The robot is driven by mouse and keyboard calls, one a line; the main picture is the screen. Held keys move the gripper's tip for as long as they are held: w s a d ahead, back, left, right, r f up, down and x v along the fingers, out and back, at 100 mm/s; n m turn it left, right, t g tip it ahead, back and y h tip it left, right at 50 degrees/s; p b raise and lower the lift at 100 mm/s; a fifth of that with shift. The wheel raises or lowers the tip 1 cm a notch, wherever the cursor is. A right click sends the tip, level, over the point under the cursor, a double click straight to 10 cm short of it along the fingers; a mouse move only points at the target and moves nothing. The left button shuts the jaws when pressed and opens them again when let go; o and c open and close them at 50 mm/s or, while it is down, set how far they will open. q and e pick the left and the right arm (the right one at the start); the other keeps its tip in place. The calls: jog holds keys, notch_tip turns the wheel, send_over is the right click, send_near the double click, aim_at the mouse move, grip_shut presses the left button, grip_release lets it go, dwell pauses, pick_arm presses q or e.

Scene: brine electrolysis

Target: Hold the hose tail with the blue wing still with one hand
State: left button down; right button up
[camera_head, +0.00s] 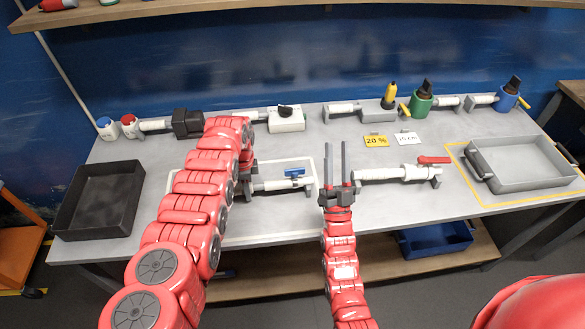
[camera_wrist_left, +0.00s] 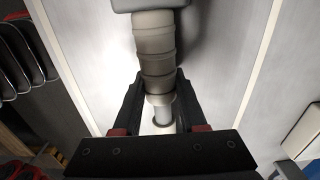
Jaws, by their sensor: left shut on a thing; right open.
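The hose tail with the blue wing (camera_head: 275,185) lies in a shallow white-rimmed tray. Its blue wing (camera_head: 295,172) is at the right end. My left gripper (camera_head: 246,186) is at the left end of this piece, partly hidden by my left arm. In the left wrist view my left gripper (camera_wrist_left: 161,118) is shut on the ribbed pale hose tail (camera_wrist_left: 157,60), with one dark finger on each side. The blue wing does not show there. My right gripper (camera_head: 337,165) is open and empty, pointing away over the table between the tray and the red-handled piece.
A white piece with a red handle (camera_head: 403,173) lies just right of my right gripper. A black bin (camera_head: 98,200) stands at the left, a grey tray (camera_head: 525,165) at the right. Several fittings line the back, with a yellow "20 %" card (camera_head: 376,141) before them.

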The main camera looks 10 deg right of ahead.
jog(key=w+a+f+m+g+y, duration=0.1)
jog(key=w+a+f+m+g, duration=0.2)
jog(key=w, duration=0.6)
jog(key=w+a+f+m+g+y, duration=0.2)
jog(key=w+g, duration=0.4)
jog(key=w, duration=0.3)
jog(key=w+a+f+m+g+y, duration=0.1)
jog(key=w+a+f+m+g, duration=0.2)
jog(key=w, duration=0.7)
jog(key=m+g+h, duration=0.2)
jog(key=m+g, duration=0.2)
jog(key=g, duration=1.2)
send_near(295, 169)
notch_tip(295, 169, down, 9)
jog(key=shift+s+f, duration=0.1)
jog(key=shift+c, duration=0.3)
grip_shut()
